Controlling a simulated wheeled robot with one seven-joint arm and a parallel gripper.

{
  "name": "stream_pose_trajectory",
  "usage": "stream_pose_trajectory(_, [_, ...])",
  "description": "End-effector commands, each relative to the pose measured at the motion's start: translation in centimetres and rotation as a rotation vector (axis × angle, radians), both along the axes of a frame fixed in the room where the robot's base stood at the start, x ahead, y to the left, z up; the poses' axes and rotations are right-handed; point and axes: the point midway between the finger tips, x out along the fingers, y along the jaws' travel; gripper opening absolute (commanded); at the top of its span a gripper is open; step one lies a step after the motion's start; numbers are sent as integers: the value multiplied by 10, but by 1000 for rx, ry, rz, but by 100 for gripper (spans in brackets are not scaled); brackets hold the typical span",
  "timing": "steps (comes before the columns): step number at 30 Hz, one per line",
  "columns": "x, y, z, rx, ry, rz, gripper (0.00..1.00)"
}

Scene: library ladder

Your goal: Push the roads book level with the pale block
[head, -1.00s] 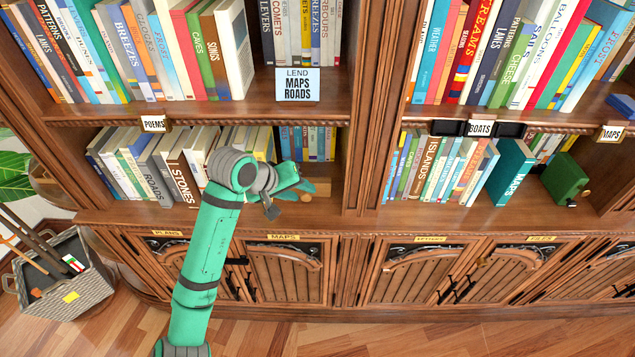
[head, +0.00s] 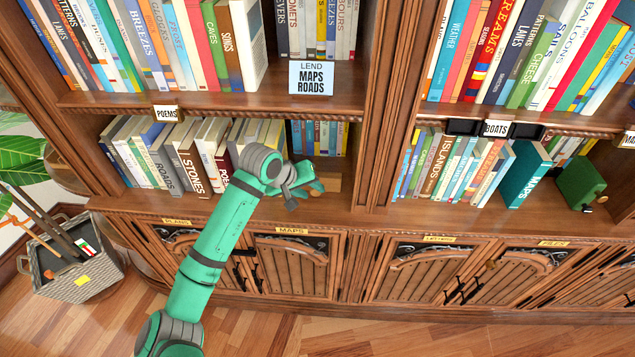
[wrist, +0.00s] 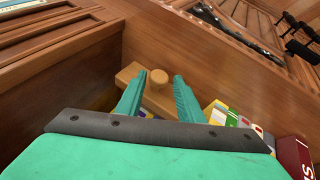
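The grey roads book (head: 167,172) stands among the books on the left lower shelf, left of the brown STONES book. The pale block (head: 329,178), a light wooden block with a round knob, sits at the right end of that shelf. My gripper (head: 303,181) is at the block, well right of the roads book. In the wrist view its two teal fingers (wrist: 157,73) are apart, with the block's knob (wrist: 159,77) showing between their tips and the block (wrist: 128,75) behind. I cannot tell whether they touch it. The roads book cannot be made out in the wrist view.
My arm crosses in front of the shelf's lower edge. A row of short books (head: 318,138) stands behind the block. An upright divider (head: 376,160) closes the shelf on the right. A red book (wrist: 297,155) is at the wrist view's lower right. A basket (head: 75,268) stands at left.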

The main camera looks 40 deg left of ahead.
Motion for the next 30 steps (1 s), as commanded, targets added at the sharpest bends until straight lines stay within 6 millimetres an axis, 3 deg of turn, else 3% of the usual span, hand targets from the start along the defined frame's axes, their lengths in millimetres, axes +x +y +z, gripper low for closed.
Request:
stream_pose_trajectory(4, [8,-1,-13,-1,1,0,34])
stream_pose_trajectory(12, [12,-3,-15,0,-2,-2,34])
stream_pose_trajectory(13, [12,-4,-15,0,-1,-4,32])
stream_pose_trajectory(17, [12,-4,-15,0,-1,-4,1])
stream_pose_trajectory(30, [12,-4,-9,0,-2,-5,0])
